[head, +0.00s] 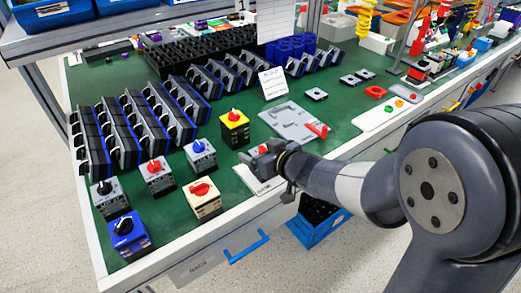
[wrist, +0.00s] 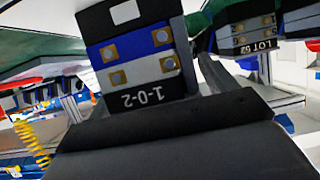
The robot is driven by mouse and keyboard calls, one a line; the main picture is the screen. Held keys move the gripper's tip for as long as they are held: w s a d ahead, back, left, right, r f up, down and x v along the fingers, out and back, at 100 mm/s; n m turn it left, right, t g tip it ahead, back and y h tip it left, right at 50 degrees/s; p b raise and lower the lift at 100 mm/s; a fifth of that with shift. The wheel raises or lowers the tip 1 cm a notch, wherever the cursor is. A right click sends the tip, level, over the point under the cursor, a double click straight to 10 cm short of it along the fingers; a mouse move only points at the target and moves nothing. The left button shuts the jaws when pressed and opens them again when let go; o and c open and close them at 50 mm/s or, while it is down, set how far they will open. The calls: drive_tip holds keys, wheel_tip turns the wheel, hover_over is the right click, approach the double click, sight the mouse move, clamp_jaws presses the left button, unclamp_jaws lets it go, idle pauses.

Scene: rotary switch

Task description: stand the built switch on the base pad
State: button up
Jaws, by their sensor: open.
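My gripper (head: 254,160) is low over the front of the green bench, above the white pad marked BASE (head: 261,184). In the wrist view, which is upside down, a block switch (wrist: 138,55) fills the space in front of my gripper. It has blue and grey layers with brass-coloured screws and a black plate reading 1-0-2. A finger (wrist: 214,74) shows beside it, and the jaws are open. In the head view the gripper mostly hides this switch; a small red part shows just above the jaws. Whether its underside touches the pad cannot be told.
Several switches stand left of my gripper, the nearest being a yellow one (head: 235,130) and a beige one (head: 202,199). A grey tray (head: 293,122) with a red-handled tool lies behind. Racks of dark blocks fill the left back. A blue bin (head: 318,226) is below the front edge.

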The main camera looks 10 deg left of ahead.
drive_tip(key=p+v, duration=0.3)
drive_tip(key=v, duration=0.8)
drive_tip(key=shift+s+d, duration=0.3)
drive_tip(key=b+x, duration=0.3)
drive_tip(key=x, duration=0.9)
drive_tip(key=shift+w+a+f+b, duration=0.1)
drive_tip(key=shift+f+b, duration=0.1)
drive_tip(key=shift+b, duration=0.15)
drive_tip(key=shift+r+p, duration=0.8)
drive_tip(key=shift+r, duration=0.5)
